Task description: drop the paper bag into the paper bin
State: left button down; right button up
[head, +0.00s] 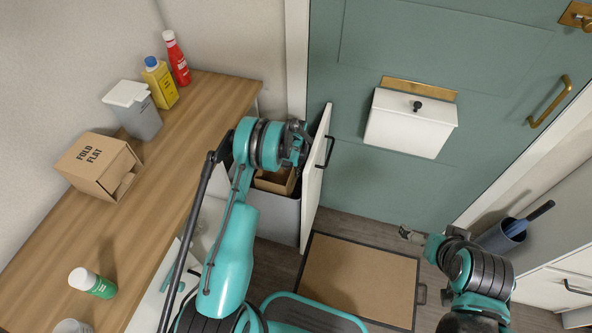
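My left gripper (297,146) hangs over a grey bin (280,219) beside the open cabinet door. A brown paper or cardboard thing (275,181) shows just below the gripper, at the bin's mouth. I cannot tell whether it is the paper bag, or whether it touches the gripper. My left gripper's fingers are dark and seen from above, so their opening is unclear. My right gripper (410,235) is low at the right, above the floor near the mat, away from the bin. I see nothing in it, but its opening is too small to judge.
The white cabinet door (316,180) stands open right of the bin. The wooden counter (150,215) holds a "FOLD FLAT" box (92,163), a grey container (137,112), and several bottles. A brown mat (358,277) lies on the floor. A white box (410,125) hangs on the green door.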

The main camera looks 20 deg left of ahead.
pick_arm(q)
jog(key=c, duration=1.6)
grip_release()
jog(key=shift+c, duration=0.2)
notch_tip(320, 180, up, 12)
